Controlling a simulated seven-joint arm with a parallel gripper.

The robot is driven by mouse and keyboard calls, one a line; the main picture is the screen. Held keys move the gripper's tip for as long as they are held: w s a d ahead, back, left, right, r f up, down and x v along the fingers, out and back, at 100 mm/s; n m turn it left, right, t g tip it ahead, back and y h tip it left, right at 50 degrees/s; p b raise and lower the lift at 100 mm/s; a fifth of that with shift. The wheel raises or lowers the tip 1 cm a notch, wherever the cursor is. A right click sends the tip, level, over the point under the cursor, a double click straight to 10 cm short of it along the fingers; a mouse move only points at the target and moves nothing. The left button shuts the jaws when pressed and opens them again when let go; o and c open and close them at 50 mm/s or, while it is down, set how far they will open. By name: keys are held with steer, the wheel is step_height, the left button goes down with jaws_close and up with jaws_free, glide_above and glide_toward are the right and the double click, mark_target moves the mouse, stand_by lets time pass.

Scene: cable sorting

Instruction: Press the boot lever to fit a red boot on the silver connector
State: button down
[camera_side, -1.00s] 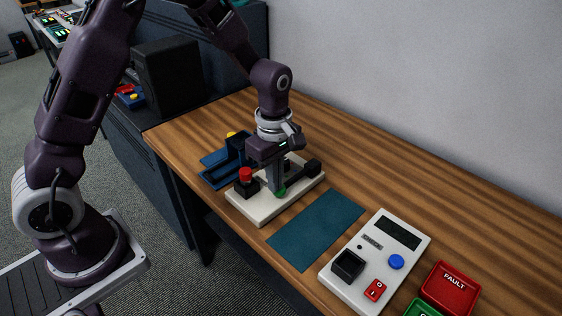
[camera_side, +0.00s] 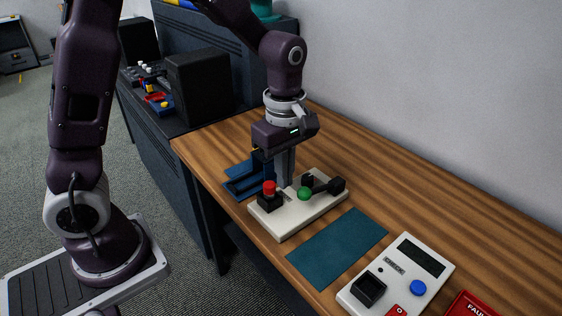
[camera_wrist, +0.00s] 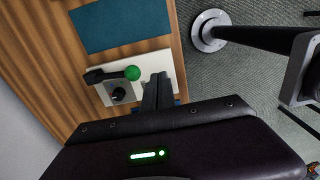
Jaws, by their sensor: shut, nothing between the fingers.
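A white base plate (camera_side: 285,222) carries the boot lever, a black arm with a green ball knob (camera_side: 304,193) and a dark pivot end (camera_side: 337,185). The knob also shows in the wrist view (camera_wrist: 133,73). A red cap (camera_side: 269,187) sits on a black block at the plate's left. A black holder (camera_side: 307,180) stands behind the knob; in the wrist view it has a small pale round tip (camera_wrist: 118,93), perhaps the silver connector; I cannot tell if a boot is on it. My gripper (camera_side: 284,184) is shut and empty, left of the knob and apart from it.
A blue rack (camera_side: 238,187) stands behind the plate, partly hidden by my gripper. A flat teal mat (camera_side: 338,248) lies in front. A white tester (camera_side: 388,264) with a screen and a red FAULT bin (camera_side: 470,306) are at lower right. Wooden table behind is clear.

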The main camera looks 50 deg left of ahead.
steer(key=shift+s+r, duration=0.25)
steer(key=shift+r, duration=0.4)
steer(key=shift+s+r, duration=0.2)
steer(key=shift+r, duration=0.4)
steer(key=shift+s+r, duration=0.25)
steer(key=shift+r, duration=0.4)
steer(key=s+a+r+m+t, duration=0.1)
steer(key=s+r+m, duration=0.3)
steer(key=s+m, duration=0.4)
steer(key=s+a+r+m+t, duration=0.1)
steer(key=s+r+m+t, duration=0.3)
steer(key=s+m, duration=0.5)
steer(key=shift+r+m, duration=0.3)
steer(key=shift+m, duration=0.2)
